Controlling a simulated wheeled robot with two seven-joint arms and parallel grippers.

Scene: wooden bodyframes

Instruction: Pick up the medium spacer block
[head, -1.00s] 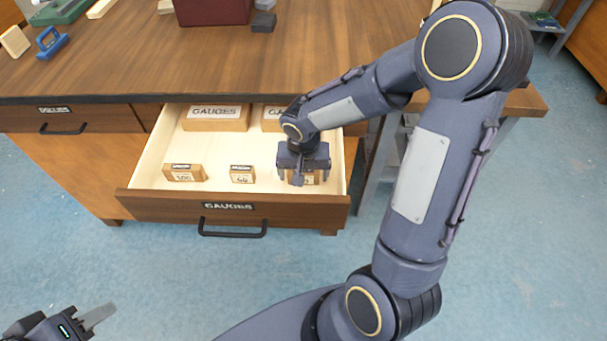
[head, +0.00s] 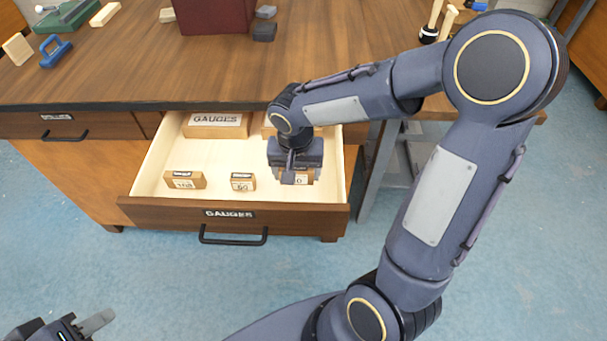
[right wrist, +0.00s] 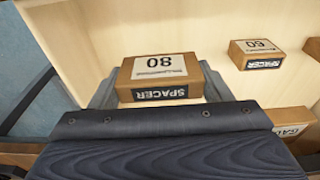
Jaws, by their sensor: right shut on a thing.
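The wooden spacer block marked 80 (right wrist: 155,72) is between the two fingers of my right gripper (right wrist: 160,85) in the right wrist view. In the head view the right gripper (head: 296,178) is over the right part of the open drawer (head: 150,207), shut on that block (head: 302,180), which is partly hidden. Whether the block is clear of the drawer floor is hard to tell. A larger spacer block marked 100 (head: 184,180) and a smaller one marked 60 (head: 242,182) stand to the left in the drawer. My left gripper (head: 95,322) is at the bottom left, partly cut off.
Behind the blocks lie larger wooden boxes, one marked GAUGES (head: 216,120). The drawer's walls and front surround the right gripper. The wooden bench top (head: 150,75) overhangs the drawer's back and holds a dark red box (head: 214,15) and a blue-handled tool (head: 55,50).

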